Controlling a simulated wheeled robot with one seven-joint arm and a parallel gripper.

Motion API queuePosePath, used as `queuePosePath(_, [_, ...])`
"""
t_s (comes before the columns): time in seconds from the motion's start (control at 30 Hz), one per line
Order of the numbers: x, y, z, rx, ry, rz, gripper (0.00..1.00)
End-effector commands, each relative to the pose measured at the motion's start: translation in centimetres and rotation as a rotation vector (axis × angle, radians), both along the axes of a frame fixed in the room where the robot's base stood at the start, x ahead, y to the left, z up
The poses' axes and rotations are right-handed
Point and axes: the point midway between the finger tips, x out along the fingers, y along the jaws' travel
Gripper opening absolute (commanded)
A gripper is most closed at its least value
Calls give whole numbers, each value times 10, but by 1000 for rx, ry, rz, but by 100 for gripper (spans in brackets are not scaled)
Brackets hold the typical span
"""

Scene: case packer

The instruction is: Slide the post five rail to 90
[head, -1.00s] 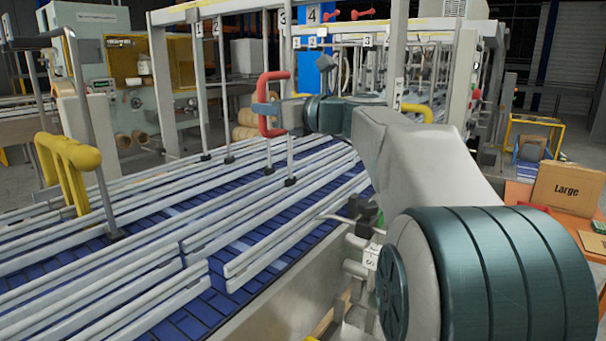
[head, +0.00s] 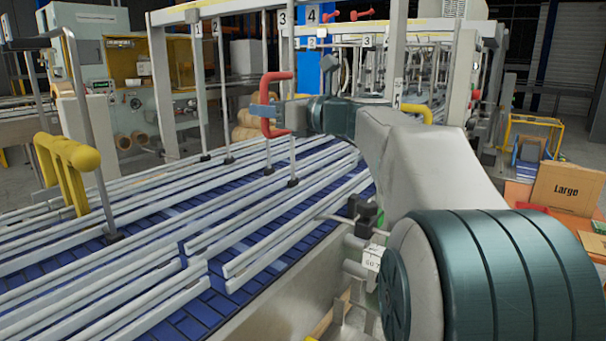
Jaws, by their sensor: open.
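My gripper (head: 264,110) reaches left from my arm, and its fingers are at the upright bar of a red C-shaped handle (head: 276,132). The fingers are apart; from this view I cannot tell whether they touch the bar. The handle stands by the hanging posts, above the lane rails. Tags 1 to 4 show along the top beam, such as the tag 4 (head: 312,16). A tag that looks like 5 (head: 398,85) is on the frame near my arm. A small white number plate (head: 373,257) is at the conveyor's side; its figures are too blurred to read.
Long pale guide rails (head: 120,225) run over the blue conveyor belt (head: 185,325). A yellow handle (head: 68,165) stands at the left on a slanted post. A box marked Large (head: 566,188) sits on an orange table at the right. Frame uprights stand close around my arm.

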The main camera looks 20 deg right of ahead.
Motion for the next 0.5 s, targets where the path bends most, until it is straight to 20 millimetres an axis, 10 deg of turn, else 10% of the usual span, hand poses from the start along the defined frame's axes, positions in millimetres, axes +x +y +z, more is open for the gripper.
queuePosePath(0.5, [-22, -16, 0, 0, 0, -2, 44])
